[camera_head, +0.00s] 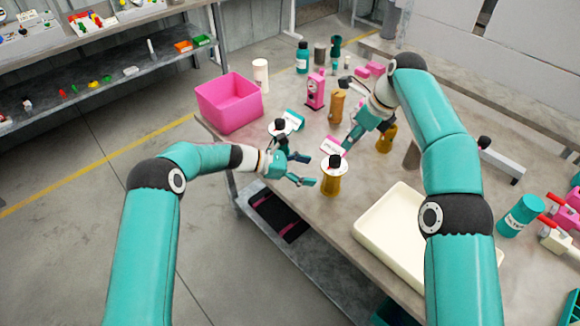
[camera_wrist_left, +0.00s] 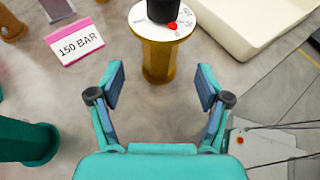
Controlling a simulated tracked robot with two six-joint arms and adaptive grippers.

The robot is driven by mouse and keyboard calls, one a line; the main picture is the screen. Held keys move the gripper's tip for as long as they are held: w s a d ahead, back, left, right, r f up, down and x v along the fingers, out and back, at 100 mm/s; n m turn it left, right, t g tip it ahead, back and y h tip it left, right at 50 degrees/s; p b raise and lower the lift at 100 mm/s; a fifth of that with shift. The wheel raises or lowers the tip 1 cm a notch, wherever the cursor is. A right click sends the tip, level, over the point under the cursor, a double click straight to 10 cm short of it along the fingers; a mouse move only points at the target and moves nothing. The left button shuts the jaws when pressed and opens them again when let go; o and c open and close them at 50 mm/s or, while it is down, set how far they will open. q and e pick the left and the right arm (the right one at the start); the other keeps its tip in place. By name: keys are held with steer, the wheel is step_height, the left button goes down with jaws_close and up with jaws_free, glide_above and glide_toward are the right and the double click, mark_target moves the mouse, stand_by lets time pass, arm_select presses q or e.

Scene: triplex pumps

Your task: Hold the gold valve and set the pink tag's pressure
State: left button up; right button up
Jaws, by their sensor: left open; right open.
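The gold valve (camera_head: 331,182) stands upright on the bench, with a white dial and black knob on top. In the left wrist view its gold body (camera_wrist_left: 158,62) is straight ahead, and a red pointer marks the dial. My left gripper (camera_head: 311,170) is open beside the valve, its fingers pointing at the body, with no visible contact. The pink-edged tag (camera_head: 333,146) lies on the bench behind the valve; it reads "150 BAR" in the left wrist view (camera_wrist_left: 76,42). My right gripper (camera_head: 350,138) is open and empty, above the bench near the tag.
Other gold valves (camera_head: 337,108) stand farther back and right. A teal valve (camera_head: 294,119) is behind my left gripper. A cream tray (camera_head: 378,238) lies right of the gold valve. A pink bin (camera_head: 230,103) stands at the left bench edge, near a pink device (camera_head: 315,92).

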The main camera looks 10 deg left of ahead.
mark_target(332, 175)
arm_select(q)
steer(key=x, duration=0.8)
steer(key=shift+d+f, duration=0.1)
steer(key=shift+d, duration=0.15)
steer(key=shift+c, duration=0.3)
